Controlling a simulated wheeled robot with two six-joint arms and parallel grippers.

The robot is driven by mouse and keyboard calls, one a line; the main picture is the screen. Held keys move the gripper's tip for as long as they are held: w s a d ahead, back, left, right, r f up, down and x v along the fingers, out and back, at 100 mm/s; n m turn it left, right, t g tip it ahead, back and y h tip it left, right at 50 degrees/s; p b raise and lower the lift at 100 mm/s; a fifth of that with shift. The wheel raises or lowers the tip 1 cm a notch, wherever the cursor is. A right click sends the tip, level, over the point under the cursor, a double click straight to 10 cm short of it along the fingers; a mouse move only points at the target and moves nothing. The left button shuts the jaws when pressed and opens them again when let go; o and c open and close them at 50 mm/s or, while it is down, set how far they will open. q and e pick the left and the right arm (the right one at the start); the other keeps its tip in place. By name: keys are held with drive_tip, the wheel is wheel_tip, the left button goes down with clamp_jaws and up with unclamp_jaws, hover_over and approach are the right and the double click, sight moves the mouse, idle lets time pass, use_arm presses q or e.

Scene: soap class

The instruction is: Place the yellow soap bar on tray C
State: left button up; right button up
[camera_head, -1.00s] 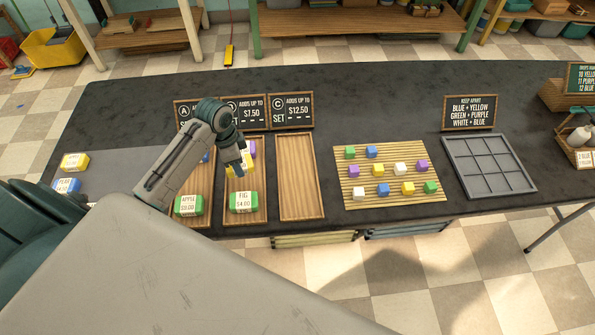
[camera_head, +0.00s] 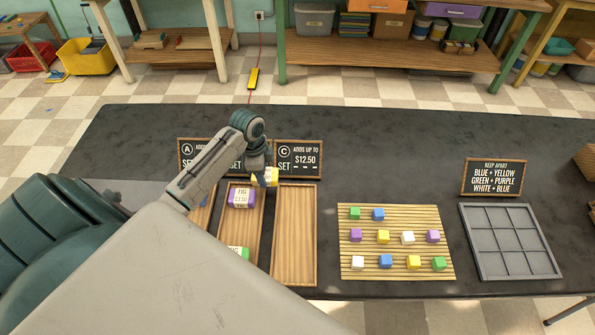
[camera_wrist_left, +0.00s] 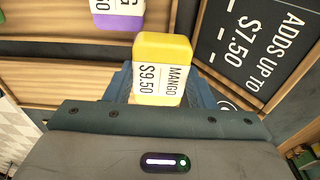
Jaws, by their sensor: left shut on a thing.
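The yellow soap bar (camera_head: 265,178), labelled MANGO $9.50, is in my left gripper (camera_head: 260,170), which is shut on it. The bar also fills the middle of the left wrist view (camera_wrist_left: 162,65), between the blue-grey fingers. In the head view it hangs near the back left corner of tray C (camera_head: 294,238), by the line between trays B and C. Tray C is a bare wooden tray with nothing visible in it. Its sign (camera_head: 298,158) stands behind it and reads $12.50. My right gripper is not in view.
Tray B (camera_head: 252,240) holds a purple soap bar (camera_head: 241,197) and a green one (camera_head: 238,253). My left arm hides much of tray A. A slatted mat (camera_head: 396,222) with coloured cubes and a grey grid tray (camera_head: 508,240) lie to the right.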

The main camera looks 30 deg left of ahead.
use_arm(q)
drive_tip(key=d+p, duration=0.2)
drive_tip(key=d, duration=0.5)
drive_tip(key=shift+w, duration=0.2)
drive_tip(key=p, duration=0.1)
hover_over(297, 203)
drive_tip(key=shift+a+f, duration=0.2)
drive_tip(key=shift+f, duration=0.25)
drive_tip(key=shift+f+p, duration=0.35)
drive_tip(key=shift+p, duration=0.1)
wheel_tip(297, 203, down, 2)
drive_tip(key=shift+f+p, duration=0.15)
drive_tip(key=shift+p, duration=0.25)
drive_tip(key=shift+f, duration=0.3)
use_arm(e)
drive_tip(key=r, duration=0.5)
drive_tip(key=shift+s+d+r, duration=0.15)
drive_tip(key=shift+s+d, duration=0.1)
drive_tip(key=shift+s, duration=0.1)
